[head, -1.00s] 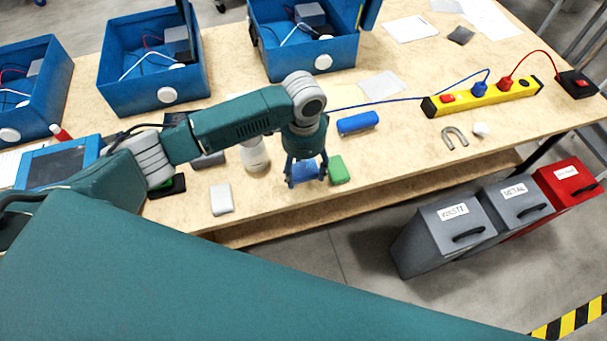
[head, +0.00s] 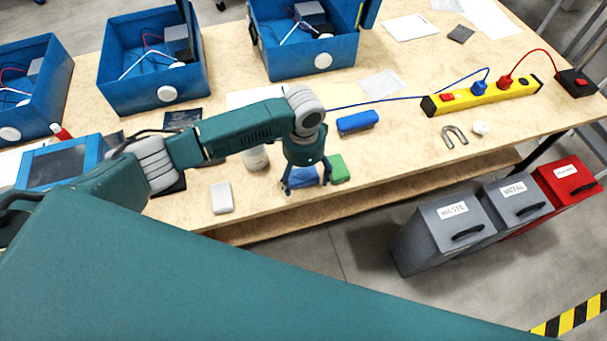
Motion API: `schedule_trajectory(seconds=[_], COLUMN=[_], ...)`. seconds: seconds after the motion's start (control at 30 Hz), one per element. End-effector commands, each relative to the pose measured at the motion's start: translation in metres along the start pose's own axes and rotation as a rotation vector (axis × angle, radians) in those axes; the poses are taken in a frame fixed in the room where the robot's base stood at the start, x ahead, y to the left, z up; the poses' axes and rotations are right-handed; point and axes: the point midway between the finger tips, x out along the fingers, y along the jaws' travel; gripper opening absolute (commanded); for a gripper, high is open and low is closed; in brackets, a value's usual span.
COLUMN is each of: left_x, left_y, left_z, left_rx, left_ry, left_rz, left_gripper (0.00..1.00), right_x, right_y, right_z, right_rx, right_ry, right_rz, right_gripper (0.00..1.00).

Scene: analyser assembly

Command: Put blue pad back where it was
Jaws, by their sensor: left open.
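The blue pad (head: 302,178) lies on the wooden table near its front edge, between a white pad on the left and a green pad (head: 339,168) close on its right. My left gripper (head: 306,185) comes down over the blue pad from above, its fingers apart at the two sides of the pad. The gripper hides part of the pad, and I cannot tell whether the fingers touch it. The white pad (head: 221,197) lies farther left near the front edge. My right gripper is not in view.
Blue bins (head: 152,90) line the back. A yellow power strip (head: 480,97) and a horseshoe magnet (head: 455,136) lie at right. Labelled waste bins (head: 444,222) stand on the floor.

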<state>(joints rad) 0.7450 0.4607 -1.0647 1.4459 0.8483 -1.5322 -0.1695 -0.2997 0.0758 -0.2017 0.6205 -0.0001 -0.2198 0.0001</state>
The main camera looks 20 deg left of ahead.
Motion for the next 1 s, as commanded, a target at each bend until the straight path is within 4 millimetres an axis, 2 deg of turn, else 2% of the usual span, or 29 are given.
schedule_trajectory(seconds=[0.17, 0.5, 0.63, 0.8, 1.0], left_x=[-0.013, -0.083, -0.105, -0.12, -0.123], left_y=[-0.001, -0.001, -0.001, -0.001, 0.0], left_z=[-0.001, -0.001, -0.001, -0.001, 0.0], left_rx=[0.001, 0.0, 0.0, -0.001, 0.0], left_ry=[0.003, 0.004, 0.002, 0.001, 0.0], left_rz=[-0.002, -0.002, -0.002, 0.0, 0.001], left_gripper=[0.82, 0.82, 0.82, 0.82, 0.82], right_x=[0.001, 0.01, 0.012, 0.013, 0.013], right_y=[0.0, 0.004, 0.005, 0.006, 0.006], right_z=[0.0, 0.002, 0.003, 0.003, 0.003], right_rx=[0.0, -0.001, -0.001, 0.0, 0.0], right_ry=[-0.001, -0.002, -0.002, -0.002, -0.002], right_rz=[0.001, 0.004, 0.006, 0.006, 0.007], right_gripper=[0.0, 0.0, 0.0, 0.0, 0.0])
